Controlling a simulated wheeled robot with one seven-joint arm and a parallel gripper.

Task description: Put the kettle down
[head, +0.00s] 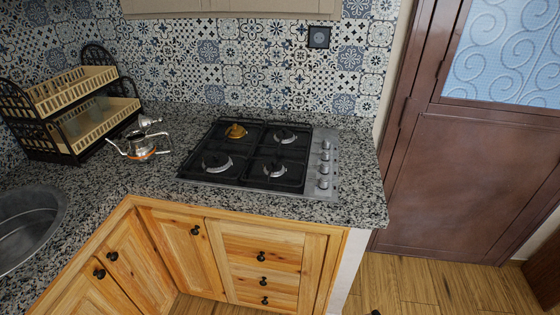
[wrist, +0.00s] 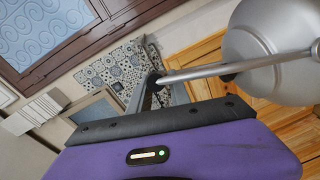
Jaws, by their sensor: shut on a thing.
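A grey, rounded metal kettle (wrist: 272,58) fills the upper right of the wrist view, cut off by the frame edge. A thin grey bar (wrist: 225,69), which looks like its handle, runs left from it to my gripper's dark fingers. My gripper (wrist: 151,88) is shut on this bar and holds the kettle. The kettle looks tilted in this view, but the view itself is turned. Its underside and whatever is beneath it are hidden. Neither my gripper nor the held kettle shows in the head view.
A black gas hob (head: 250,158) with a brass-coloured piece on one burner is set in the granite counter (head: 300,207). A silver pot with an orange band (head: 141,147) stands left of it, beside a dish rack (head: 75,107). A sink (head: 28,222) is at lower left.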

